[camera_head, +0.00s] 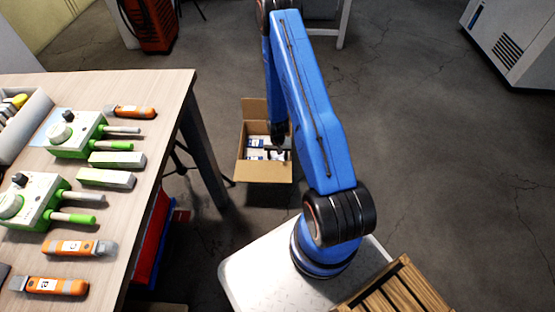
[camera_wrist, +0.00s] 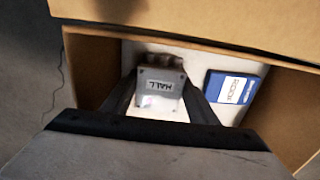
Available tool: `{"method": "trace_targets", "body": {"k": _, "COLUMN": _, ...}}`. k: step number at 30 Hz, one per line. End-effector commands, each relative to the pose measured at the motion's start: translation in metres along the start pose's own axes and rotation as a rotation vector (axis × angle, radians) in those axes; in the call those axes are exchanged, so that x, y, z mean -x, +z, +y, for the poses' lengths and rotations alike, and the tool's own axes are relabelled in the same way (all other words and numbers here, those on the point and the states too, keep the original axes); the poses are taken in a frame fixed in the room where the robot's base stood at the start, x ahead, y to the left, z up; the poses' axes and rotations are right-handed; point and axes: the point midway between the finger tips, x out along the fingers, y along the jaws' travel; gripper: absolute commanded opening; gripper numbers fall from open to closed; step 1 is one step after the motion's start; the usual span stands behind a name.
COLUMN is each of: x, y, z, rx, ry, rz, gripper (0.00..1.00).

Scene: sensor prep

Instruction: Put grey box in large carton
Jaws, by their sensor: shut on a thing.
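The grey box (camera_wrist: 160,88), labelled "HALL", sits between the fingers of my gripper (camera_wrist: 160,100). My gripper is shut on it, over the carton's opening. I cannot tell whether the grey box touches the bottom. In the head view my arm partly hides the carton, and the grey box cannot be made out clearly.
A blue and white box (camera_wrist: 231,88) lies in the carton to the right of the grey box. The table (camera_head: 165,90) at left holds green devices and orange-handled tools. A wooden crate (camera_head: 400,290) is at the front right. Floor to the right is clear.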

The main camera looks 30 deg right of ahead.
Motion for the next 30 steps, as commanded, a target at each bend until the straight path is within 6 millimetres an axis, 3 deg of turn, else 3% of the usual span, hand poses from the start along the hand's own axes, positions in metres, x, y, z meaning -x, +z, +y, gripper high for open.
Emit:
{"method": "trace_targets", "body": {"k": 7, "x": -0.003, "y": 0.0, "z": 0.0, "rx": 0.0, "ry": 0.0, "rz": -0.001, "gripper": 0.28}}
{"method": "trace_targets", "body": {"k": 8, "x": -0.002, "y": 0.0, "z": 0.0, "rx": 0.0, "ry": 0.0, "rz": 0.0, "gripper": 0.61}}
{"method": "trace_targets", "body": {"k": 9, "x": -0.002, "y": 0.0, "z": 0.0, "rx": 0.0, "ry": 0.0, "rz": 0.0, "gripper": 0.7}}
{"method": "trace_targets", "body": {"k": 10, "x": -0.002, "y": 0.0, "z": 0.0, "rx": 0.0, "ry": 0.0, "rz": 0.0, "gripper": 0.72}}
{"method": "trace_targets", "body": {"k": 22, "x": 0.004, "y": 0.0, "z": 0.0, "rx": 0.0, "ry": 0.0, "rz": 0.001, "gripper": 0.72}}
{"method": "trace_targets", "body": {"k": 30, "x": 0.038, "y": -0.001, "z": 0.0, "rx": 0.0, "ry": -0.001, "rz": 0.003, "gripper": 0.72}}
